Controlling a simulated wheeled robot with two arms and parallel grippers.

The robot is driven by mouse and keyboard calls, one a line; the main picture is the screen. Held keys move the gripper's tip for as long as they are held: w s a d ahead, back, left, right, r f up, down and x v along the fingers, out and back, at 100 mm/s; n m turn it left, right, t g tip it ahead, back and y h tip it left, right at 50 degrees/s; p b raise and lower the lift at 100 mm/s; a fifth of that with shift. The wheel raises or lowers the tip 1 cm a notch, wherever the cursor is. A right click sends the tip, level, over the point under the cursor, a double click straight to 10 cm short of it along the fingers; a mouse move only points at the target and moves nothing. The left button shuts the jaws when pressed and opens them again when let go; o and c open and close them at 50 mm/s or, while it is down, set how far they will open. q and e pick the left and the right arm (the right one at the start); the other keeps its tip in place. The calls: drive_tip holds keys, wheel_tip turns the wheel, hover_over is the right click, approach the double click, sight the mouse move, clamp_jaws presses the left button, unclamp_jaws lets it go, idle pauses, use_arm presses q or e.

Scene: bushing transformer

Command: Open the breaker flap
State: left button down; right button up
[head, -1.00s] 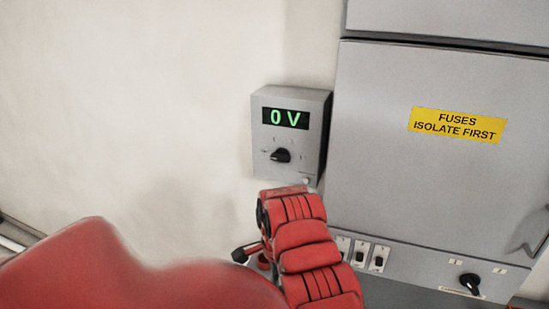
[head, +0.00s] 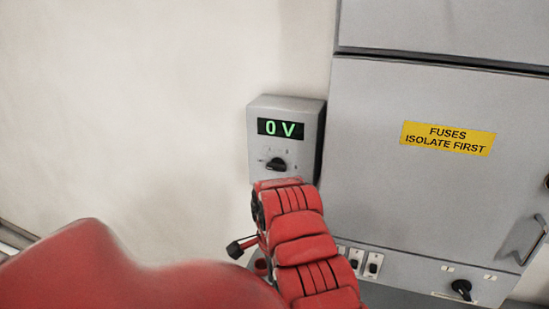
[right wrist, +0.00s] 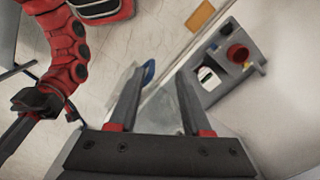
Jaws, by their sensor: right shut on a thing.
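The breaker flap cannot be made out for certain. In the head view, a grey cabinet (head: 400,190) has a yellow label reading "FUSES ISOLATE FIRST" (head: 447,138). Small black breaker-like switches (head: 373,264) sit along its lower edge, partly hidden by my red arm. In the right wrist view, my right gripper (right wrist: 161,72) has its two fingers around a pale grey, unclear thing (right wrist: 160,119); it is shut on that. Near the left edge there, the dark end of my other arm (right wrist: 36,106) shows, its jaws unclear.
A grey meter box (head: 313,125) showing "0 V", with a black knob (head: 275,164), is on the wall left of the cabinet. A rotary switch (head: 462,288) is at the cabinet's lower right. The right wrist view shows a grey unit (right wrist: 222,75) with a red cup-like part (right wrist: 238,54).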

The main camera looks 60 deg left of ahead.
wheel_tip(320, 180, up, 7)
drive_tip(key=p, duration=0.4)
